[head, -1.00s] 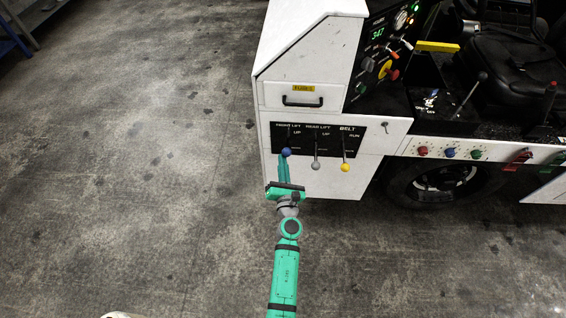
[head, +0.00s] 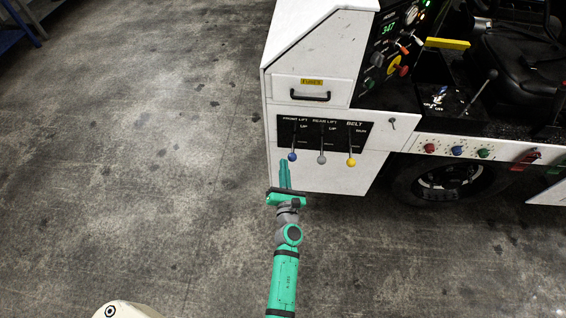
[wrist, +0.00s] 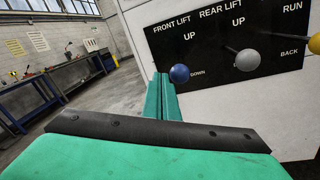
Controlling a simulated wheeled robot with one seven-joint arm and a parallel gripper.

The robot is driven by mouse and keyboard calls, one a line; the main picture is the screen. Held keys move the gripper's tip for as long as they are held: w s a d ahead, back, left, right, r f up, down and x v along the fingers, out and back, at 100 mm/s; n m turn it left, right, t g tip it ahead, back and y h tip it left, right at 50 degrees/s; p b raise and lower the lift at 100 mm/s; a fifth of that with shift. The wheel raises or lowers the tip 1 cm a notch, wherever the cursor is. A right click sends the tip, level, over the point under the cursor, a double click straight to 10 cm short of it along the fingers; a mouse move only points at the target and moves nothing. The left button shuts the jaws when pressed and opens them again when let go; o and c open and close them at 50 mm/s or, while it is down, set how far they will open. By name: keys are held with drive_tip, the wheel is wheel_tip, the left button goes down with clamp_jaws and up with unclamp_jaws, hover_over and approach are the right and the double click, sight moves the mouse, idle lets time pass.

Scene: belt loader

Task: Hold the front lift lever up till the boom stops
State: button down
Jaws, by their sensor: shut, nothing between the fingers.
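The front lift lever has a blue knob (head: 292,156) and is the leftmost of three levers on a black panel (head: 313,133). Its knob hangs about level with the grey knob. The boom is not in view.
The rear lift lever's grey knob (head: 321,160) and the belt lever's yellow knob (head: 351,163) are to the right. A drawer handle (head: 310,97) is above the panel. A wheel (head: 441,181) is at right. The floor (head: 150,170) on the left is clear.

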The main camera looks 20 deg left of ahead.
drive_tip(key=s+d+r, duration=0.2)
drive_tip(key=s+d, duration=0.1)
drive_tip(key=s, duration=0.2)
drive_tip(key=shift+r, duration=0.15)
drive_tip(key=shift+a, duration=0.1)
drive_tip(key=shift+s, duration=0.1)
